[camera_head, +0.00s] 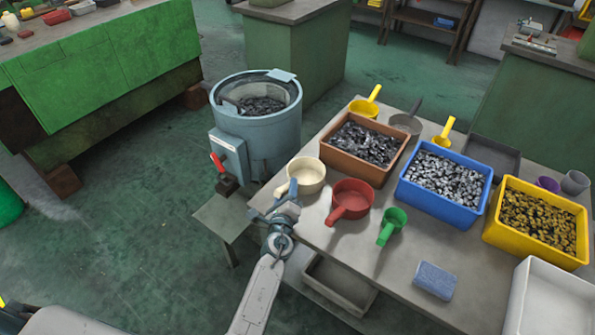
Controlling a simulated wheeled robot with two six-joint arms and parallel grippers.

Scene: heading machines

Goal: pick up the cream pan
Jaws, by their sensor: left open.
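The cream pan (309,171) stands upright on the grey table near its left edge, left of the red pan. It looks empty inside. My left gripper (289,192) is at the pan's near left side, where the pan's handle would be. The gripper covers most of the handle, so I cannot tell whether its fingers touch it. The left gripper is open. My right gripper is not in the view.
A red pan (352,194) and a green scoop (395,219) stand to the right. Brown (331,157), blue (447,204) and yellow (530,245) bins hold small metal parts. A blue-grey drum machine (272,131) stands behind left. A blue sponge-like block (435,280) lies in front.

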